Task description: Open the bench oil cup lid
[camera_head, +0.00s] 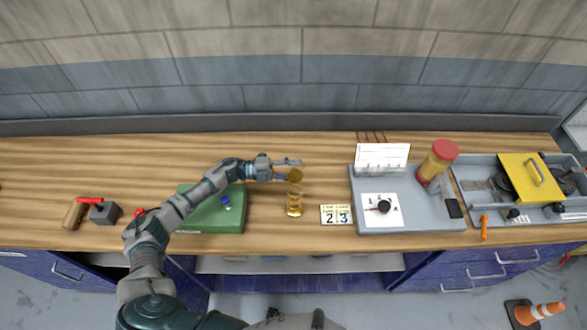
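The bench oil cup (295,209) is a small brass-coloured cup standing upright on the wooden bench, near the middle of the view. Its round lid (296,175) shows as a gold disc above and behind the cup's rim, apparently tilted up. My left gripper (291,168) reaches in from the left and is right at the lid, touching it or very close. The fingers are small here, and I cannot tell whether they are open or shut.
A green box (213,216) lies under my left arm. A card (336,215) reading 2 and 3 lies right of the cup. Further right stand a grey panel with a dial (382,207), a red-capped jar (437,162) and a yellow plate (532,178). Bare bench lies behind the cup.

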